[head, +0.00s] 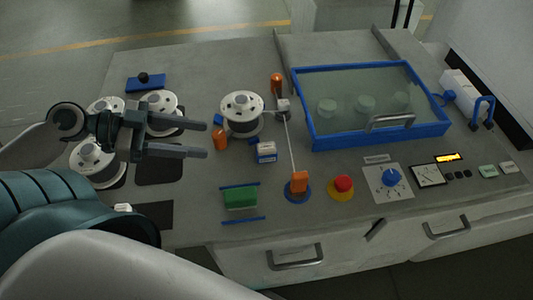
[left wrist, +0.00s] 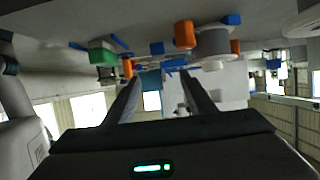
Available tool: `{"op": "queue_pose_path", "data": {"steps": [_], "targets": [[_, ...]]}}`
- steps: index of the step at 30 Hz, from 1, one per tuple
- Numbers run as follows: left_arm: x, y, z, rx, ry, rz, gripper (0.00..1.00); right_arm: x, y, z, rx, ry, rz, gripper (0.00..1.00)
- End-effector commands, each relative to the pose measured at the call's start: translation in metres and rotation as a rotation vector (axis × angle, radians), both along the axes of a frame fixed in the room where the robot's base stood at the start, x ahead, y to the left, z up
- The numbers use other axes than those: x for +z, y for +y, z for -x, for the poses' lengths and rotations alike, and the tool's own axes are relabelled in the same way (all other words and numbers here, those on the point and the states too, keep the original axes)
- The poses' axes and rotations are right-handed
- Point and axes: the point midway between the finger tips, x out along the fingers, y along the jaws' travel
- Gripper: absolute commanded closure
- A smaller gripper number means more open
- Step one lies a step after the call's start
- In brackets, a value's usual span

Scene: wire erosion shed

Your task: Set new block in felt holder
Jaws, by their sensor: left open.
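A green block (head: 240,198) lies between two blue strips at the front left of the bench; it also shows in the left wrist view (left wrist: 102,53). A small blue-and-white piece (head: 266,152) sits behind it, right of an orange cylinder (head: 221,139). I cannot tell for sure which of these is the new block or the felt holder. My left gripper (head: 204,139) is open and empty, its fingers pointing right, left of the orange cylinder. In the left wrist view its two fingers (left wrist: 163,95) are apart with nothing between them. My right gripper is not in view.
A spool (head: 242,108) feeds a wire down to an orange piece (head: 299,182) on a blue disc. Several spools (head: 92,160) stand at the left.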

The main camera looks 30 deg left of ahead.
Motion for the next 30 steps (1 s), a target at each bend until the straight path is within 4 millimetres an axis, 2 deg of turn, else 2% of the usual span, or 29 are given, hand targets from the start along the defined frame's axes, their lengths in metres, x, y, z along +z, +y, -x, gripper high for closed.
{"op": "queue_pose_path", "data": {"steps": [11,27,30], "targets": [[0.0,-0.003,-0.003,0.0,0.0,0.0,0.5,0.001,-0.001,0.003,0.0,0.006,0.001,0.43],[-0.019,-0.041,-0.031,-0.002,-0.002,0.0,0.5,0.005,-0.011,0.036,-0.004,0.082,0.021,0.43],[-0.022,-0.047,-0.036,-0.002,-0.003,-0.001,0.5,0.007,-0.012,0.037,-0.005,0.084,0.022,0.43]]}}
